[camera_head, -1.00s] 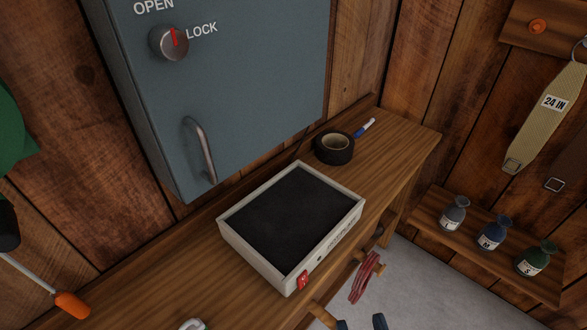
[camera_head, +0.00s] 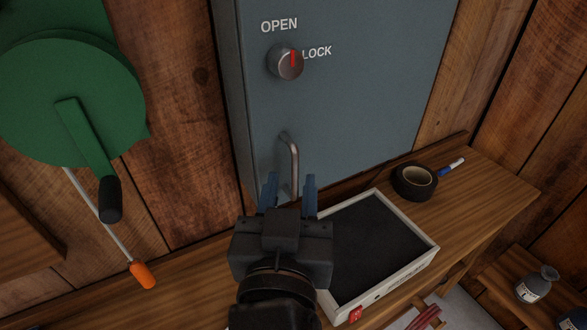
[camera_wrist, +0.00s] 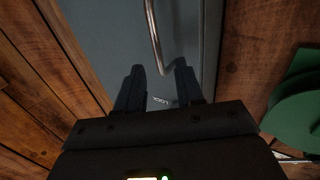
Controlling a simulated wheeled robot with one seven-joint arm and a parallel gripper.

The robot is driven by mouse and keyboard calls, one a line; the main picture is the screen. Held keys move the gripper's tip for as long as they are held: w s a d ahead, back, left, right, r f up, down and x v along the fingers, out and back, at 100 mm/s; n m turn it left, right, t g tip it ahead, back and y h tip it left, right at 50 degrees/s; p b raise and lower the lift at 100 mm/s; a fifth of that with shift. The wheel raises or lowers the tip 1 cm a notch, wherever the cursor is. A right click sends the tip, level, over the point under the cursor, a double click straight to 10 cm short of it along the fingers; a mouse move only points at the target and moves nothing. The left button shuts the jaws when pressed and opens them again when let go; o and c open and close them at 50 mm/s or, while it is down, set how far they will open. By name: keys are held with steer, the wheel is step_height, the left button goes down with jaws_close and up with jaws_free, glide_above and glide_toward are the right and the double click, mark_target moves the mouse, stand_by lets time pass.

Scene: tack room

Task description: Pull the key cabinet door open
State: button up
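The grey-blue key cabinet door (camera_head: 350,110) looks shut. Its bent metal handle (camera_head: 291,155) stands upright low on the left side of the door. Above it is a round knob (camera_head: 285,64) with a red mark on its right part, beside the word LOCK. My gripper (camera_head: 289,185) is open and empty, in front of the handle's lower part. In the wrist view, turned about upside down, the handle (camera_wrist: 154,25) runs down to a point between my gripper's fingertips (camera_wrist: 159,72). I cannot tell how far the fingers stand from it. The knob is hidden there.
A shallow tray with a dark lining (camera_head: 428,256) lies on the wooden shelf (camera_head: 500,190), just right of my gripper. Black tape (camera_head: 414,182) and a marker (camera_head: 451,166) lie behind it. A green reel with a crank (camera_head: 65,100) and an orange-handled tool (camera_head: 142,273) are at left.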

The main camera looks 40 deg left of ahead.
mark_target(295, 167)
steer(key=shift+x, duration=1.65)
jaws_close()
